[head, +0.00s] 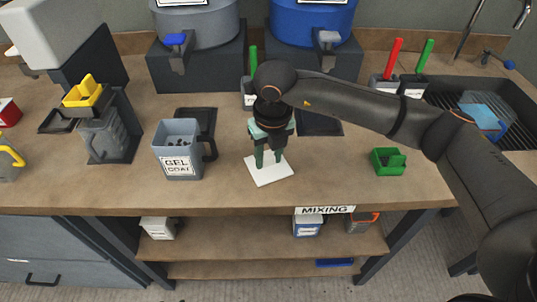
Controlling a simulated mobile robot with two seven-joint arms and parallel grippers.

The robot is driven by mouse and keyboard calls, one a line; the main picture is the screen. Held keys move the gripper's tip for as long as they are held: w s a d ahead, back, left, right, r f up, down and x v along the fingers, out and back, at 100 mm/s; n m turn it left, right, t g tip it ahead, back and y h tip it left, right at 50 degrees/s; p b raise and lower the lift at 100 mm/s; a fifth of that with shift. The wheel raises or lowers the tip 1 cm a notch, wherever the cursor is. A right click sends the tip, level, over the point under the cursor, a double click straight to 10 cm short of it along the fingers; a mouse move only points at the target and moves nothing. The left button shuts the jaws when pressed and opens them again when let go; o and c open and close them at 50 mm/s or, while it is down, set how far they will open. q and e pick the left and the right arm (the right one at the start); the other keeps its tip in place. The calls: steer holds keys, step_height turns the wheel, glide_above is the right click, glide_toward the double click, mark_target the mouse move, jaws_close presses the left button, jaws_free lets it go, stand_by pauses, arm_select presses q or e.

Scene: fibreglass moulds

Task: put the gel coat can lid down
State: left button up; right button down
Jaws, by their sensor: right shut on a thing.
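The gel coat can (178,163) is a grey, square-sided container with a "GEL COAT" label and a dark handle on its right. It stands upright on the bench with its top open and dark shapes inside. A flat white square (272,174), apparently the can's lid, is right of the can, close to the bench front. My right gripper (268,160) points down with its green fingers shut at the white square's back part. The gripped part is hidden between the fingers. I cannot tell whether the square touches the bench. My left gripper is out of view.
Dark square pads (320,124) lie behind on the wooden bench (330,180). A green tray (388,162) sits to the right, before a sink (465,105). A dispenser with a yellow top (88,94) stands left. Bare bench lies between the white square and green tray.

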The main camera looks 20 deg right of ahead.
mark_target(271, 170)
steer(key=shift+c, duration=2.3)
jaws_free()
steer(key=shift+f, duration=0.1)
steer(key=shift+r+p, duration=0.3)
steer(key=shift+p, duration=0.05)
step_height(271, 170, up, 12)
steer(key=s, duration=0.1)
steer(key=shift+s+f+b, duration=0.15)
steer(key=shift+s+b, duration=0.05)
steer(key=shift+b, duration=0.25)
steer(key=shift+s, duration=0.15)
